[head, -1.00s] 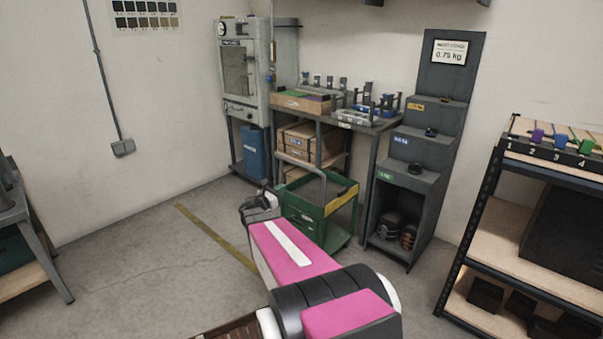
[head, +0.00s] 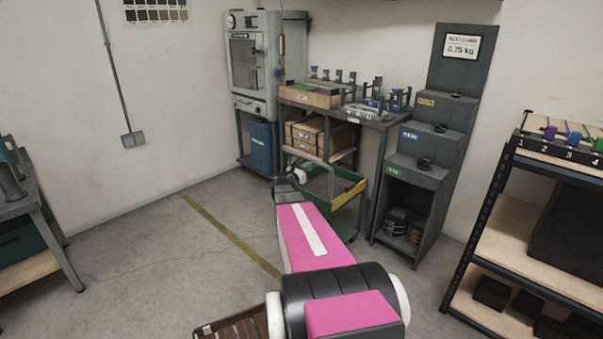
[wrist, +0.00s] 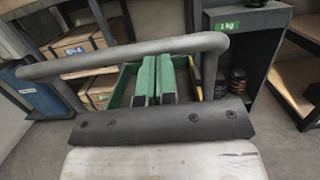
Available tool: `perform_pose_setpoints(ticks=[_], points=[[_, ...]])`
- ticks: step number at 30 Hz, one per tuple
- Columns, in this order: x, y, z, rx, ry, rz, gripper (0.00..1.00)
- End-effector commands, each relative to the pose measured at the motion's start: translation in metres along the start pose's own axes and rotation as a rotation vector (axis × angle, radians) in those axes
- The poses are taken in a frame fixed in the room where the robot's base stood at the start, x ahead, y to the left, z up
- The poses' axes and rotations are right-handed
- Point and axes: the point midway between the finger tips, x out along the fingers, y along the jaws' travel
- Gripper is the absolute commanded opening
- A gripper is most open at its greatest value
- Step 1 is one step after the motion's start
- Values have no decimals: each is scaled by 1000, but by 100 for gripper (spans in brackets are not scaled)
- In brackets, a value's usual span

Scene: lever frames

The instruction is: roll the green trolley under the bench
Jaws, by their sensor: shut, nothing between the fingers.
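The green trolley (head: 347,199) stands at the front of the grey bench (head: 376,121), with a yellow strip on its side. I cannot tell how much of it is under the benchtop. Its grey handle (head: 308,157) rises toward me; in the wrist view the handle (wrist: 120,58) crosses the picture. My gripper (head: 288,183) is at the trolley's handle side and hides part of the trolley. In the wrist view my gripper's fingers (wrist: 156,75) are together and empty, their tips close to the handle bar; contact is not clear.
A blue container (head: 262,148) and wooden boxes (head: 318,132) stand behind the trolley. A stepped dark cabinet (head: 417,170) is close on its right. A shelf rack (head: 500,225) is at the far right. Floor with a yellow line (head: 230,235) is clear at left.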

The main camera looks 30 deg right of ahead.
Motion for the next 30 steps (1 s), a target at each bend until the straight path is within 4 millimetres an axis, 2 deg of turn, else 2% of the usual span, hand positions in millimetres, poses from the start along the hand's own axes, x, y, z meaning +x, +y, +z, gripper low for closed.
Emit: perform_pose_setpoints(ticks=[4, 16, 20, 26, 30], points=[[9, 0, 0, 0, 0, 1, 0], [11, 0, 0, 1, 0, 1, 0], [17, 1, -1, 1, 0, 0, 0], [50, 2, -8, 1, 0, -3, 0], [91, 3, -16, 0, -1, -3, 0]])
